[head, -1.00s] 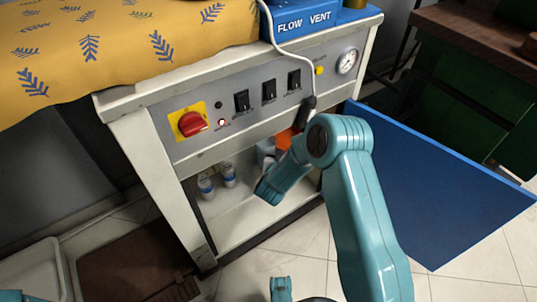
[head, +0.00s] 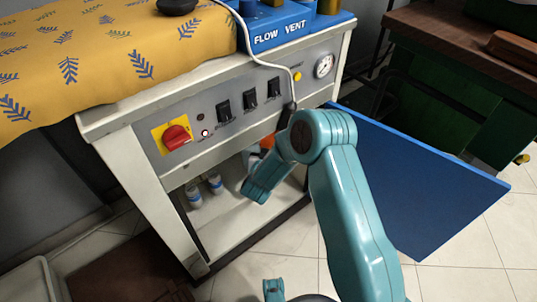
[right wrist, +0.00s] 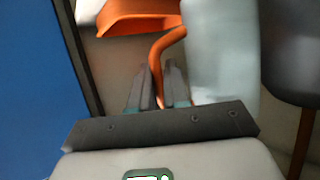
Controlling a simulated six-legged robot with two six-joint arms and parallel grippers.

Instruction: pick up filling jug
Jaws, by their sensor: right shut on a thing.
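In the right wrist view, my right gripper (right wrist: 158,88) is shut on the thin, curved orange handle of the filling jug (right wrist: 165,45). The handle runs between the two fingers, beside a pale, cloudy body (right wrist: 220,50). An orange, lip-like part (right wrist: 140,18) shows above the fingers. In the head view, only a small orange patch of the jug (head: 267,142) shows behind my right arm, above the low shelf under the control panel. The right fingers are hidden there.
White bottles (head: 204,186) stand on the low shelf (head: 235,218), left of my arm. The control panel (head: 235,105) is just above. An open blue door (head: 415,180) stands to the right. A dark grey thing (right wrist: 290,50) is at right in the wrist view.

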